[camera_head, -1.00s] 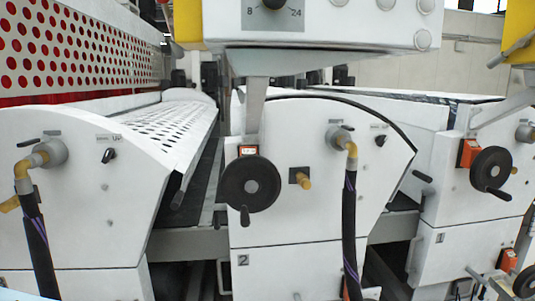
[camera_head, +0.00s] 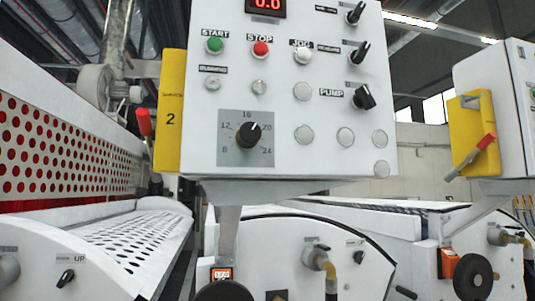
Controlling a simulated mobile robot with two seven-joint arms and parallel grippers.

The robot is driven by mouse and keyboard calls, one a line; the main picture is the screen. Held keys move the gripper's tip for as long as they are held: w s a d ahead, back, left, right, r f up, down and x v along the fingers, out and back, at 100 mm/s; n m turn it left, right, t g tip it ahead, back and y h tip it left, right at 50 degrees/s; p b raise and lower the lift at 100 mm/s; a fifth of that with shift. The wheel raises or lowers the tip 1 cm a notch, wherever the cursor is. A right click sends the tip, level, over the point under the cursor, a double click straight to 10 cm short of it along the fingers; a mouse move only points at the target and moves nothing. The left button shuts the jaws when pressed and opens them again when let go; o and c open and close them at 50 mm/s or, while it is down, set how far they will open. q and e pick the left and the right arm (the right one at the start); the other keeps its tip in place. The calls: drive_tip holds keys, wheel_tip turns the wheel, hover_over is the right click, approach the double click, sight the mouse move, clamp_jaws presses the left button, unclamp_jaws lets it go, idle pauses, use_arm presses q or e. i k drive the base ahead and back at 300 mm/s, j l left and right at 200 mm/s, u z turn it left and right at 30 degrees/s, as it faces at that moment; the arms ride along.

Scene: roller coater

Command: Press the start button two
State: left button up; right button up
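A white control panel (camera_head: 310,110) with a yellow left side (camera_head: 170,112) marked "2" fills the upper middle of the head view. The green start button (camera_head: 215,45) sits at its upper left, under the label START. The red stop button (camera_head: 261,49) is just to its right. A red display (camera_head: 266,5) reading 0.0 is cut by the top edge. Neither of my grippers shows in the view, and nothing covers the start button.
A black dial (camera_head: 248,135) and several black knobs are on the same panel. A second panel (camera_head: 512,105) with a red-handled lever (camera_head: 480,150) stands at the right. White machine housings (camera_head: 390,240) and a handwheel (camera_head: 472,276) lie below. A red-dotted guard (camera_head: 60,150) is at the left.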

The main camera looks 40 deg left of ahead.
sight(215, 43)
drive_tip(key=k+u, duration=0.2)
drive_tip(key=u, duration=0.2)
drive_tip(key=k+u, duration=0.2)
drive_tip(key=u, duration=0.2)
drive_tip(key=k+j+u, duration=0.1)
drive_tip(key=u, duration=0.3)
drive_tip(key=k, duration=0.05)
